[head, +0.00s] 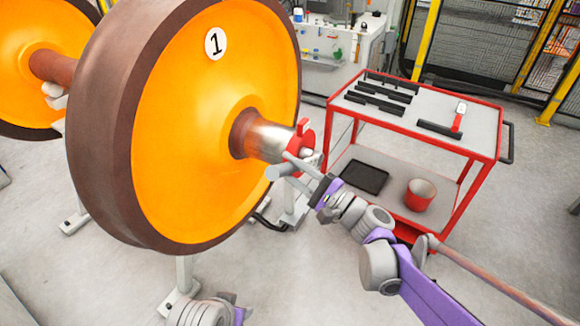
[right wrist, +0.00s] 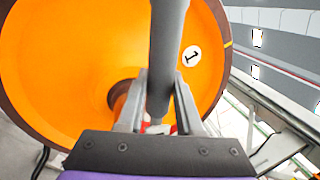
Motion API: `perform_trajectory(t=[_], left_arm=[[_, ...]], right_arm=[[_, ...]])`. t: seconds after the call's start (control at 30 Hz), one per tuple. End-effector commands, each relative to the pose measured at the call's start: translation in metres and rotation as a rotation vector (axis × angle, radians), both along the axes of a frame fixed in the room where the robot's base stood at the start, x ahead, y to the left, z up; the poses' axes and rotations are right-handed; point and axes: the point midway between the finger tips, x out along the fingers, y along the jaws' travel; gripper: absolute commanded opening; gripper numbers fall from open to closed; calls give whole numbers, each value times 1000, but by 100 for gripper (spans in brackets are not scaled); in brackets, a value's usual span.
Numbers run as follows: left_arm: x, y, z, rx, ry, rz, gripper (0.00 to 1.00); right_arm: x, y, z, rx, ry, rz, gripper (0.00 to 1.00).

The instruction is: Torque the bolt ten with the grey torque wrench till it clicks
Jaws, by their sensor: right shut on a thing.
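My right gripper (head: 293,170) is shut on the grey torque wrench (head: 277,172) beside the axle end. In the right wrist view the wrench (right wrist: 167,45) is a thick grey bar between the two fingers (right wrist: 158,105), running from the top edge down past them. The axle end (head: 268,142) is bare metal with a red part (head: 304,134) at its tip. Bolt ten cannot be made out, and whether the wrench head sits on a bolt is hidden. A piece of my left arm shows at the bottom edge, but its fingers are out of view.
The orange wheel (head: 185,150) marked 1 fills the left middle. A red-framed cart (head: 470,130) stands at right, with black bars (head: 378,103) and a red-handled tool (head: 458,119) on top. Its lower shelf holds a black tray (head: 364,177) and a red bucket (head: 420,194).

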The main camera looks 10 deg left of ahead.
Motion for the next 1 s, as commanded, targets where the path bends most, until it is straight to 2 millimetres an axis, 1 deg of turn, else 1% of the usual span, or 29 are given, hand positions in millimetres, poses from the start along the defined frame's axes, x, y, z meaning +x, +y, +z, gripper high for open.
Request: perform_trajectory(t=[0.07, 0.2, 0.3, 0.67, 0.9, 1.0], left_arm=[[0, 0, 2, 0, -1, 0, 50], [4, 0, 13, 0, -7, 0, 50], [5, 0, 18, 0, -10, 0, 50], [5, 0, 18, 0, -10, 0, 50], [10, 0, 31, 0, -18, 0, 50], [10, 0, 33, 0, -19, 0, 50]], right_arm=[[1, 0, 3, 4, 9, 0, 0], [10, -3, 18, 28, 83, 0, 0], [16, -5, 25, 45, 137, 1, 0], [18, -6, 27, 55, 167, 1, 0], [35, -12, 46, 95, 288, 0, 0], [39, -13, 50, 105, 321, 1, 0]])
